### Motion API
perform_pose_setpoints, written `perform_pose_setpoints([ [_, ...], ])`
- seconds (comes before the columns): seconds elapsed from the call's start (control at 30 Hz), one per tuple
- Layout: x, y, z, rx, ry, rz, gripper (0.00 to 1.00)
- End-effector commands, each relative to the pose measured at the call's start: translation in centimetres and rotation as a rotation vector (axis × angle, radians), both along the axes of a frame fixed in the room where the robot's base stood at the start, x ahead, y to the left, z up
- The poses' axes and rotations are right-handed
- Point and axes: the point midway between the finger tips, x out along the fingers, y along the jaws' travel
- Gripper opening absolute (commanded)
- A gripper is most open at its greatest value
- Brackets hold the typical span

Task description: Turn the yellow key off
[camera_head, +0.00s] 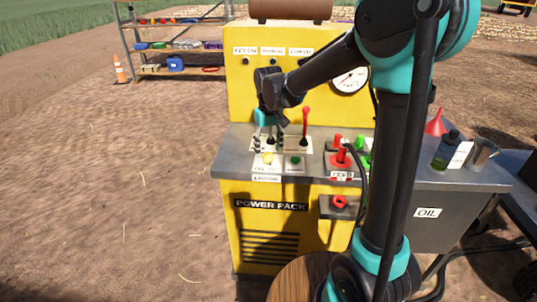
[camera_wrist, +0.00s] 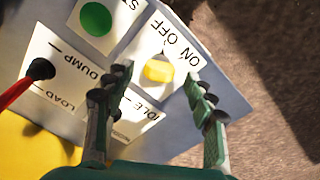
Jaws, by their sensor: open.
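The yellow key (camera_head: 268,158) is a small yellow knob on the front left of the power pack's grey top. In the wrist view the yellow key (camera_wrist: 158,71) sits by a white plate marked ON and OFF, which appears upside down. I cannot tell which mark it is turned to. My gripper (camera_head: 268,143) points down over the panel, just behind the key in the head view. In the wrist view my gripper (camera_wrist: 158,76) is open and empty, with the key showing between its two fingertips. I cannot tell the height left between fingertips and key.
A green button (camera_head: 295,160) is just right of the key. A red lever (camera_head: 305,122) stands behind it, and red couplings (camera_head: 340,156) are farther right. The yellow cabinet (camera_head: 285,75) with a gauge (camera_head: 349,79) rises behind. Open dirt lies to the left.

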Motion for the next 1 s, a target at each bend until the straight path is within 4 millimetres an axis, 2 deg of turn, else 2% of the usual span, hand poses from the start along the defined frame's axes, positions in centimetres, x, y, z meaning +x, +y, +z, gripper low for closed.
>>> perform_pose_setpoints([
  [0.2, 0.0, 0.0, 4.5, 0.0, 0.0, 0.0, 0.55],
  [0.43, 0.0, 0.0, 7.9, 0.0, 0.0, 0.0, 0.55],
  [0.6, 0.0, 0.0, 8.8, 0.0, 0.0, 0.0, 0.55],
  [1.0, 0.0, 0.0, 8.9, 0.0, 0.0, 0.0, 0.55],
])
